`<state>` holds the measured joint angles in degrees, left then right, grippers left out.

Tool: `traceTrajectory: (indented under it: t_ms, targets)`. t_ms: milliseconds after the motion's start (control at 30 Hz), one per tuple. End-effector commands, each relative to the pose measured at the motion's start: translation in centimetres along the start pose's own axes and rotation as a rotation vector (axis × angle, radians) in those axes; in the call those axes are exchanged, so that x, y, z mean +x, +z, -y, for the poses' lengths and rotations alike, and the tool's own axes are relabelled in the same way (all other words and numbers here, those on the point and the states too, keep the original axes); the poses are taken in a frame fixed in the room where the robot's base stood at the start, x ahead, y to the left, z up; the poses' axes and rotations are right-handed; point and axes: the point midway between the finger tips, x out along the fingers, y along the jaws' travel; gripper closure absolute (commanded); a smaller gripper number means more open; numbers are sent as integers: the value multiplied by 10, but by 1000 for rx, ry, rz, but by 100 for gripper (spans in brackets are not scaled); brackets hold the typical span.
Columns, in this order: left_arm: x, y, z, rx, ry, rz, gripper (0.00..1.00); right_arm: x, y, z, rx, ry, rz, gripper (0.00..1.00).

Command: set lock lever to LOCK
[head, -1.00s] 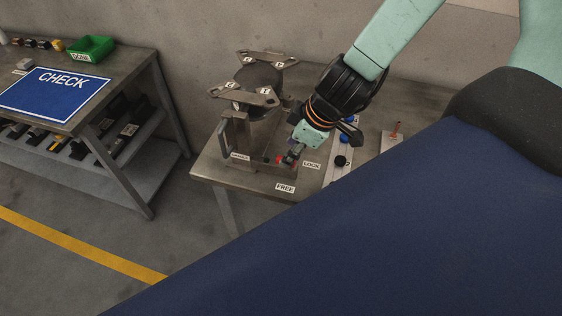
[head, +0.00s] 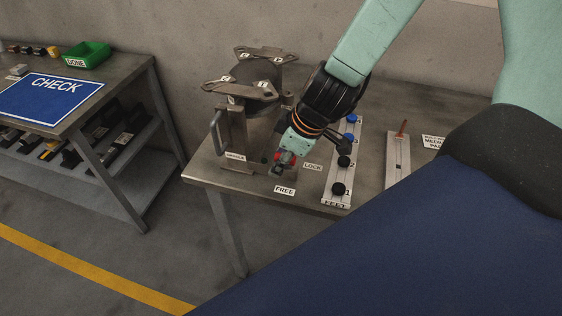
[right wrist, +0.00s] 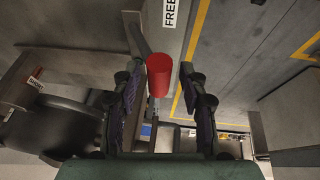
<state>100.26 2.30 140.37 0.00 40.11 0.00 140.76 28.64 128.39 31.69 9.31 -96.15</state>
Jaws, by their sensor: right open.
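The lock lever's red knob (right wrist: 159,75) stands between the two fingers of my right gripper (right wrist: 160,105) in the right wrist view, with gaps at both sides. In the head view a bit of red knob (head: 277,156) shows beside my right gripper (head: 281,165), which is open and covers most of the lever. The FREE label (head: 285,190) lies just in front of the gripper, and the LOCK label (head: 313,167) lies to its right. The lever's exact angle is hidden. My left gripper is not in view.
A compressor (head: 262,80) with lettered brackets stands behind on the bench (head: 230,180). A FEET strip (head: 337,201) with black and blue knobs lies right of the gripper. Farther right is a slotted plate (head: 398,170) with a red pin. A CHECK table (head: 110,90) stands left.

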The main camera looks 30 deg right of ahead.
Motion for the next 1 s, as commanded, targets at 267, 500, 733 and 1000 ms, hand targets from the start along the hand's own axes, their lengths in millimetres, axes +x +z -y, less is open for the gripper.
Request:
traceTrajectory:
  t_ms: [267,500,733,1000]
  targets:
    - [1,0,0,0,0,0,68,0,0,0,0,0,0,57]
    - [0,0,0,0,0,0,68,0,0,0,0,0,0,74]
    - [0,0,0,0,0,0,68,0,0,0,1,-1,0,94]
    - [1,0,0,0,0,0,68,1,0,0,1,-1,1,100]
